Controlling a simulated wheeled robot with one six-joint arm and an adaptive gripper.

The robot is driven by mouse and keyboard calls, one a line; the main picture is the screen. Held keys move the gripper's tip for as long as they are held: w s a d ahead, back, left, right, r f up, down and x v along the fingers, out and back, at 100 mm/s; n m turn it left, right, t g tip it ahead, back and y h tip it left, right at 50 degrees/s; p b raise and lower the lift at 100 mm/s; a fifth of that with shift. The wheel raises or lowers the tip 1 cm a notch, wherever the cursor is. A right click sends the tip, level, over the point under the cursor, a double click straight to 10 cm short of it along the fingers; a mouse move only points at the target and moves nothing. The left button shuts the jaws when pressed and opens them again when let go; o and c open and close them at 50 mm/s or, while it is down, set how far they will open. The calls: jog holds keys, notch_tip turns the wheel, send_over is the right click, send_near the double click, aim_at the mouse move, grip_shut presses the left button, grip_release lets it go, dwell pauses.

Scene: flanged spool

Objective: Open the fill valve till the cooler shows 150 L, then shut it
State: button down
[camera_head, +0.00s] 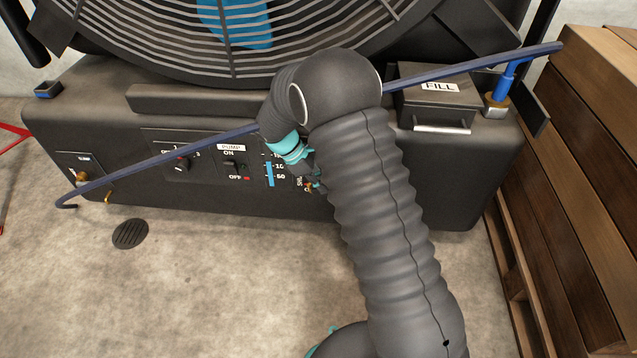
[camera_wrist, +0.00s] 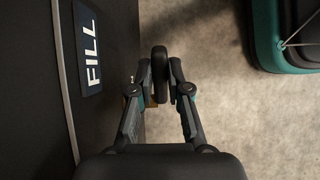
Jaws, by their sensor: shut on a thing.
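The cooler (camera_head: 420,200) is a dark box with a fan behind a round grille. Its level gauge (camera_head: 269,174) has a blue column, whose top seems between the 100 and 150 marks; the numbers are partly covered. In the wrist view, my gripper (camera_wrist: 160,82) is shut on a dark round valve handle (camera_wrist: 160,62), seen edge-on between the fingertips. A FILL label (camera_wrist: 92,60) is on the dark panel to its left. In the head view my arm hides most of the gripper and the handle; small brass fittings show beside it. The handle's turn cannot be read.
A pump switch (camera_head: 232,165) and fan knob (camera_head: 182,164) are left of the gauge. Wooden crates (camera_head: 590,130) stand right. A floor drain (camera_head: 130,234) lies front left.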

jog(key=c, duration=1.1)
grip_release()
jog(key=v, duration=1.2)
jog(key=shift+r, duration=0.1)
